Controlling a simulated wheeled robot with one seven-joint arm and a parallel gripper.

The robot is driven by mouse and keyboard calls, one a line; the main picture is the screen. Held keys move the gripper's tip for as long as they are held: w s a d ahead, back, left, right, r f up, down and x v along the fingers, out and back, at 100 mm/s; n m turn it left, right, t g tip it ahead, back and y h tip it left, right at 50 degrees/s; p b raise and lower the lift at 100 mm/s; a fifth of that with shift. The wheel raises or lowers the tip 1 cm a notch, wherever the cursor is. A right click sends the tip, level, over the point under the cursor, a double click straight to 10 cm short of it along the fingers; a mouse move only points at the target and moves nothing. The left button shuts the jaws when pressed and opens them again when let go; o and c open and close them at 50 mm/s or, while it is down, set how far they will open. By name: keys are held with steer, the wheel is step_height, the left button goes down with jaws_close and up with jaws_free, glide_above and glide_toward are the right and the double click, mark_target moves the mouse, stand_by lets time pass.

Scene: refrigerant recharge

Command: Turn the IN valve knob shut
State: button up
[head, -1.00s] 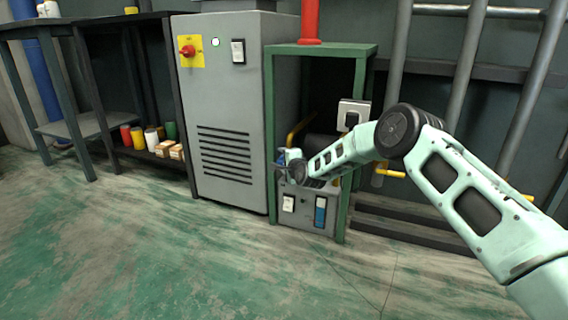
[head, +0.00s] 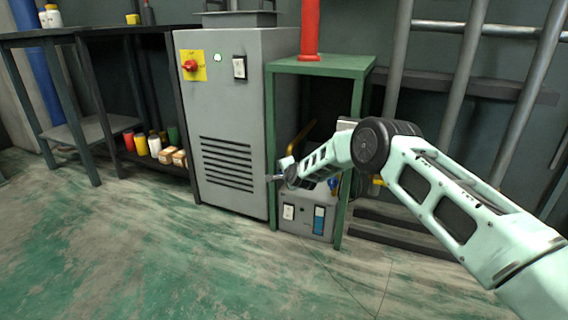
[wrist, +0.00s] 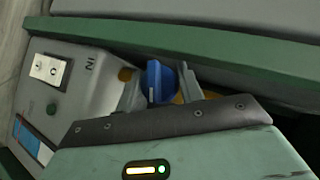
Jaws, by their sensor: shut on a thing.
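The blue IN valve knob (wrist: 158,82) shows in the wrist view on the grey recharge unit, near the printed word IN. My gripper (wrist: 160,86) has one finger on each side of the knob and is shut on it. The dark edge of my gripper body hides the lower part of the knob. In the head view, my gripper (head: 280,176) is at the front of the green stand, above the grey unit (head: 305,229). The knob in its jaws cannot be made out there.
The green stand's frame (head: 271,150) encloses the unit, and its rail (wrist: 200,45) runs close past my fingers. A tall grey cabinet (head: 225,120) stands to the left. A red cylinder (head: 310,30) stands on top of the stand. The floor in front is clear.

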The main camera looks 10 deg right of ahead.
steer(key=shift+g+h+p, duration=0.3)
steer(key=shift+p, duration=0.15)
steer(key=shift+d, duration=0.1)
steer(key=o, duration=1)
